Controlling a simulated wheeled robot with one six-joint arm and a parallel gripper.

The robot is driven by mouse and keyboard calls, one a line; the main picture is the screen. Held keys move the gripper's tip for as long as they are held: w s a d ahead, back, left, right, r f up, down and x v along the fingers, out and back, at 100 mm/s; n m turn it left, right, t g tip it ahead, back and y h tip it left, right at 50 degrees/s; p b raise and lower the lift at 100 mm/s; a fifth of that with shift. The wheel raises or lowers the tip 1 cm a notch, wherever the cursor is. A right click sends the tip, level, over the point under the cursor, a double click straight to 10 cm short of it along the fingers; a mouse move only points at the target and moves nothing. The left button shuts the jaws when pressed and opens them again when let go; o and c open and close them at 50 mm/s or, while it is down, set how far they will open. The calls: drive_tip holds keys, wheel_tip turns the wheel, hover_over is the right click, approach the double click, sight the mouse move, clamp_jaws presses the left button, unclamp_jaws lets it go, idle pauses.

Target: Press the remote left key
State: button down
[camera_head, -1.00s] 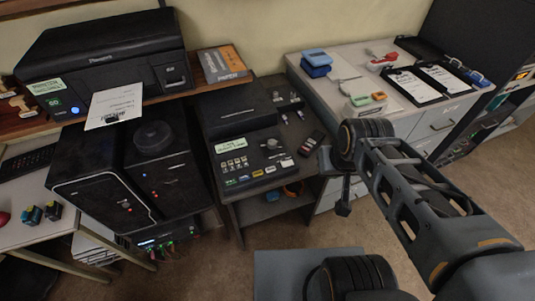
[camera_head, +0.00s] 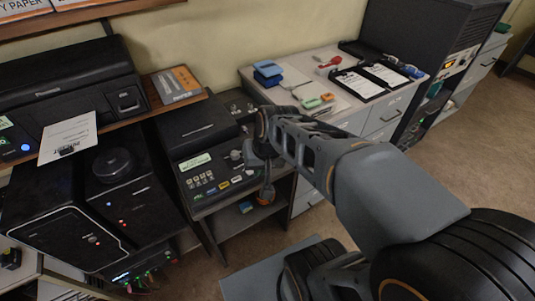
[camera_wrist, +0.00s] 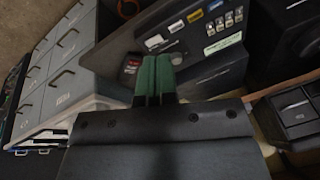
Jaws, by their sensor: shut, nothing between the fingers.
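In the wrist view the green fingers of my gripper (camera_wrist: 155,60) are shut and empty, pointing toward the desk beside the console. A small dark remote with a red mark (camera_wrist: 131,67) lies just left of the fingertips, partly hidden by them. Its separate keys are too small to make out, and I cannot tell whether a finger touches it. In the head view my arm's end covers the spot beside the console, and the remote is hidden there.
The dark console (camera_head: 207,177) with its keys stands left of my arm; it also shows in the wrist view (camera_wrist: 212,72). A drawer cabinet (camera_head: 345,122) carries a blue box (camera_head: 267,72) and clipboards (camera_head: 384,76). A black computer tower (camera_head: 135,205) stands at left.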

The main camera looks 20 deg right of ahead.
drive_tip(key=w+d+f+m+t+y+p, duration=0.1)
drive_tip(key=w+d+f+m+y, duration=0.1)
drive_tip(key=w+d+m, duration=0.3)
drive_tip(key=w+d+f+m+t+y+p, duration=0.2)
drive_tip(key=w+d+m, duration=0.4)
drive_tip(key=w+m, duration=0.4)
drive_tip(key=w+f+y, duration=0.1)
drive_tip(key=w+f, duration=0.1)
drive_tip(key=w, duration=0.1)
drive_tip(key=shift+w+f, duration=0.2)
drive_tip(key=shift+f, duration=0.2)
drive_tip(key=shift+f, duration=0.15)
wheel_tip(320, 180, down, 7)
drive_tip(key=b, duration=0.4)
drive_tip(key=shift+b, duration=0.3)
drive_tip(key=shift+f+b, duration=0.75)
drive_tip(key=shift+f, duration=0.05)
drive_tip(key=shift+f, duration=0.1)
drive_tip(key=shift+f+b, duration=0.3)
drive_tip(key=shift+b, duration=0.2)
